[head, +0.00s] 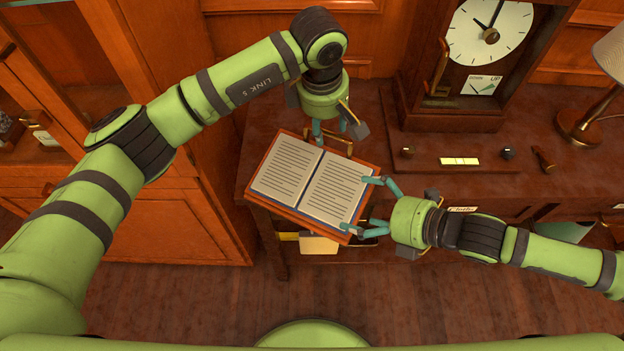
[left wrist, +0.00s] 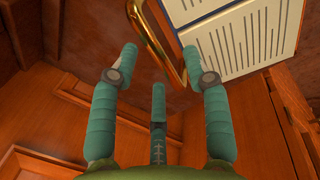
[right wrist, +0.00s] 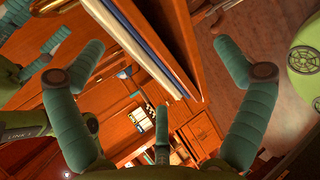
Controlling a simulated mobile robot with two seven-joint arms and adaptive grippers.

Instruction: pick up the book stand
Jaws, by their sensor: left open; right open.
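The wooden book stand (head: 297,220) lies at the front left of the desk with an open book (head: 285,178) on it. My left gripper (head: 330,130) is open at the stand's far side, pointing down. In the left wrist view a brass handle (left wrist: 152,35) passes between its fingers (left wrist: 160,58), with the book at upper right. My right gripper (head: 357,204) is open at the stand's right side, one finger near each right corner. In the right wrist view the stand's edge (right wrist: 180,45) lies between the open fingers (right wrist: 157,50). Contact cannot be made out.
A clock (head: 450,110) stands at the back of the desk (head: 480,180). A lamp (head: 580,125) stands at the right. Small items lie before the clock. A wooden cabinet (head: 190,220) stands close at the left. The floor in front is clear.

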